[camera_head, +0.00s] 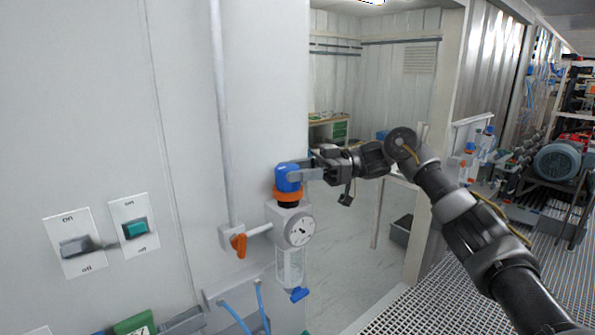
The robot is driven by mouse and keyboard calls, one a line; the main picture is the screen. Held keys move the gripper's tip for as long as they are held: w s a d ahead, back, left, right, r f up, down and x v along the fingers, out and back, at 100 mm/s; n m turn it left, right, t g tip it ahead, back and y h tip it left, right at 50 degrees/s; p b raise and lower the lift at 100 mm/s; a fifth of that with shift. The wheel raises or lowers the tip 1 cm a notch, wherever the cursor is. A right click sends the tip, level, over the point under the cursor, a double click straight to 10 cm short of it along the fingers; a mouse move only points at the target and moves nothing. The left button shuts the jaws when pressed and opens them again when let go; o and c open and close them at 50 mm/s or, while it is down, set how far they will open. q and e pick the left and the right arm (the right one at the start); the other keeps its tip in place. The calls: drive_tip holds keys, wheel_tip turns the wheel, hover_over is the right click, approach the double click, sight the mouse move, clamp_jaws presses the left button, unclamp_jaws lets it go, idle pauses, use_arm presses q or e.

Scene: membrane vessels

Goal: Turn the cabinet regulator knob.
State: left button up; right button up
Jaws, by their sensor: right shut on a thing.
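The cabinet regulator (291,230) is mounted on the white cabinet wall. It has a round gauge (299,230), a clear bowl below it and an orange ring (287,195) under its blue knob (287,176). My right gripper (302,173) comes from the right and is shut on the blue knob at the top of the regulator. Its fingers cover part of the knob. My left gripper is not in view.
An orange valve handle (238,246) is left of the regulator, below a vertical pipe (222,120). Two switches, one grey (75,246) and one green (135,229), are on the wall. Blue hoses (262,305) hang below. An open doorway lies behind my right arm.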

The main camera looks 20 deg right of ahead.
drive_tip(key=shift+f+n+g, duration=0.1)
drive_tip(key=shift+n+g, duration=0.2)
drive_tip(key=shift+g, duration=0.1)
drive_tip(key=o, duration=0.8)
drive_tip(key=shift+a, duration=0.1)
drive_tip(key=shift+o, duration=1)
drive_tip(key=shift+s, duration=0.15)
drive_tip(key=shift+r, duration=0.25)
